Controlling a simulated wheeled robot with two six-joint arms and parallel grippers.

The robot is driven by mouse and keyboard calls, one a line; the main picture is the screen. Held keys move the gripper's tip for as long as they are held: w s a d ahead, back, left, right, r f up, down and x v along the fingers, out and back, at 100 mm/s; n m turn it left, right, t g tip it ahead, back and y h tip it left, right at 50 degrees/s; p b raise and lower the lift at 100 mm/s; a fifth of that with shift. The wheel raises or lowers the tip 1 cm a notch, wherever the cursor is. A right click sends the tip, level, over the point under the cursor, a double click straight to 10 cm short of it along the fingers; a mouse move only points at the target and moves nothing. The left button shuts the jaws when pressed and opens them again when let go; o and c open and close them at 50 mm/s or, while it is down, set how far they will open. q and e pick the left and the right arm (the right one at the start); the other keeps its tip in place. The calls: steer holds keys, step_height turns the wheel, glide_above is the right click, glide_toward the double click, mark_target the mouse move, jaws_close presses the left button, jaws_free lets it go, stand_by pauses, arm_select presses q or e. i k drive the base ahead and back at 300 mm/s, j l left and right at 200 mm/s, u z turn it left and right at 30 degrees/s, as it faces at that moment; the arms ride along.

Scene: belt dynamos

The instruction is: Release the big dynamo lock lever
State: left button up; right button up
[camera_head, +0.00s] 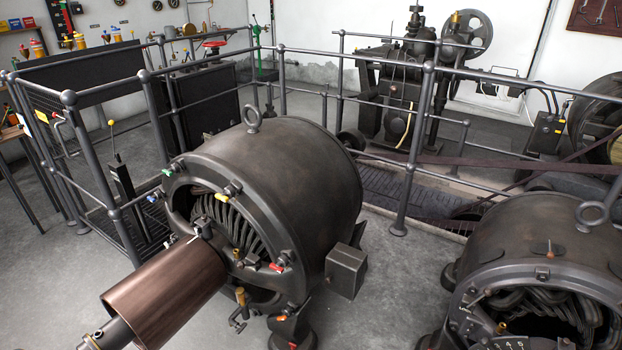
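A big dark dynamo (275,185) stands in the middle of the view, with a copper-brown cylinder (165,295) on its shaft toward the lower left. A slim upright lever (114,143) with a yellow tip rises from a narrow black stand (128,190) left of the dynamo, by the railing. Small coloured handles sit on the dynamo's front ring, among them a yellow one (222,197) and a red one (277,267). I cannot tell which of these is the lock lever. Neither of my grippers shows.
Metal railings (417,140) run behind and left of the big dynamo. A second dynamo (530,235) stands at the lower right. A belt (480,163) runs behind the railing near a machine with a wheel (468,37). Bare grey floor (385,280) lies between the dynamos.

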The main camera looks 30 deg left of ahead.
mark_target(240, 266)
steer(key=j+u, duration=0.2)
steer(key=u, duration=1.1)
